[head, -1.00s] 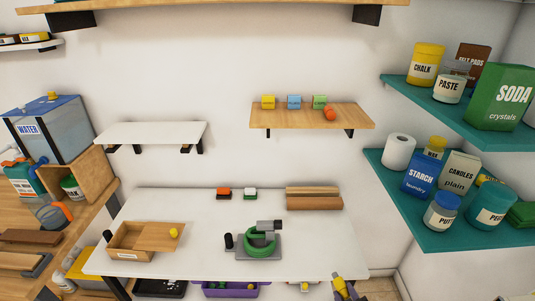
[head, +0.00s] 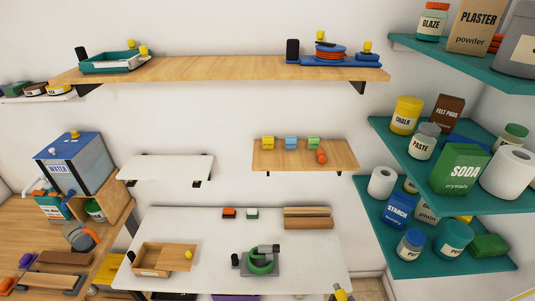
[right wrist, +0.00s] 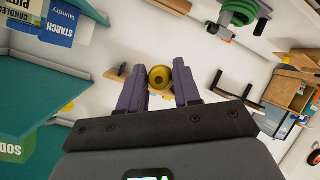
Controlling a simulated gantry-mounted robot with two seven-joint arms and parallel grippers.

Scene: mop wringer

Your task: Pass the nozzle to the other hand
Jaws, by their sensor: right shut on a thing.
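The nozzle (right wrist: 160,77) is a yellow, round piece with a dark hole, seen end-on in the right wrist view. It sits between the purple fingers of my right gripper (right wrist: 159,84), which is shut on it. In the head view my right gripper (head: 341,294) shows only partly at the bottom edge, near the front right corner of the white table, with a bit of yellow at its tip. My left gripper is in neither view.
The white table (head: 210,225) holds a wooden tray (head: 165,259), a green clamp-like device (head: 262,262) and wooden blocks (head: 307,222). A wooden shelf (head: 230,69) hangs above. Teal shelves (head: 470,195) with jars and boxes stand at the right.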

